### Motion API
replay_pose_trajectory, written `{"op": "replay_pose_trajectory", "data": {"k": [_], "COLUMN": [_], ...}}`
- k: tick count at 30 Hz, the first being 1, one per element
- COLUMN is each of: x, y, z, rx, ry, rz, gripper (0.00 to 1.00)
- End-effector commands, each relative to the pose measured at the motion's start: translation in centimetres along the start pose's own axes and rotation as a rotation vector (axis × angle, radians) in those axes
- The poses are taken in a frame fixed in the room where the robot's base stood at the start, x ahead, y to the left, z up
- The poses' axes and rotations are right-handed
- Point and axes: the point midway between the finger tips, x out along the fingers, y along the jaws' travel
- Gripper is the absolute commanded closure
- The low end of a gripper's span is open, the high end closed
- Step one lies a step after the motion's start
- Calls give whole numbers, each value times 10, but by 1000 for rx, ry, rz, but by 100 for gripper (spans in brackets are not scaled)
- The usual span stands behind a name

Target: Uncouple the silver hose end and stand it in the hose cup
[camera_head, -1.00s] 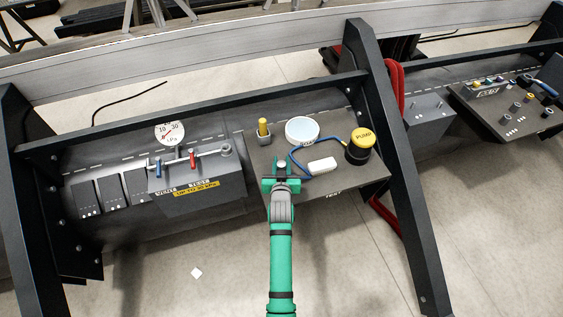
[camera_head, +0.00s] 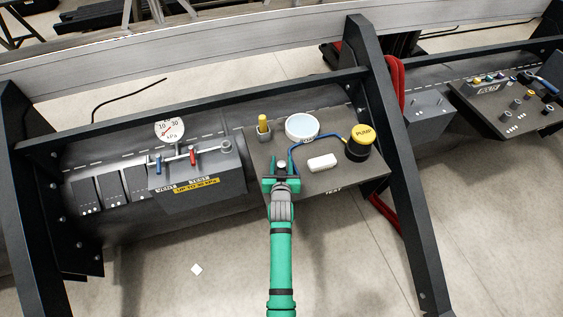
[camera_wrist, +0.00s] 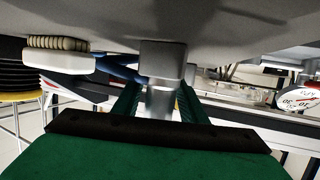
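My gripper (camera_head: 281,180) is low over the near left part of the dark panel (camera_head: 345,185). In the wrist view its green fingers (camera_wrist: 158,103) stand close on both sides of a silver cylinder, the silver hose end (camera_wrist: 160,98), and look shut on it. A wider silver part (camera_wrist: 162,58) meets the panel in line with it; I cannot tell whether this is the hose cup or part of the end. The blue hose (camera_head: 325,137) runs from the yellow-topped pump (camera_head: 362,140) to my gripper, which hides most of the end in the head view.
A white block (camera_head: 322,163) and a round pale dish (camera_head: 302,127) lie on the panel. A yellow-topped peg (camera_head: 263,123) stands in a small grey holder. To the left are a manifold with blue and red levers (camera_head: 192,155) and a gauge (camera_head: 169,130). Dark frame posts (camera_head: 395,150) flank the panel.

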Motion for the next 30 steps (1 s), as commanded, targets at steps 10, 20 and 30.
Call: {"op": "replay_pose_trajectory", "data": {"k": [10,20,30], "x": [-1,-44,-98], "y": [0,0,0], "z": [0,1,0], "rx": [0,0,0], "ry": [0,0,0], "rz": [0,0,0], "gripper": [53,53,53]}}
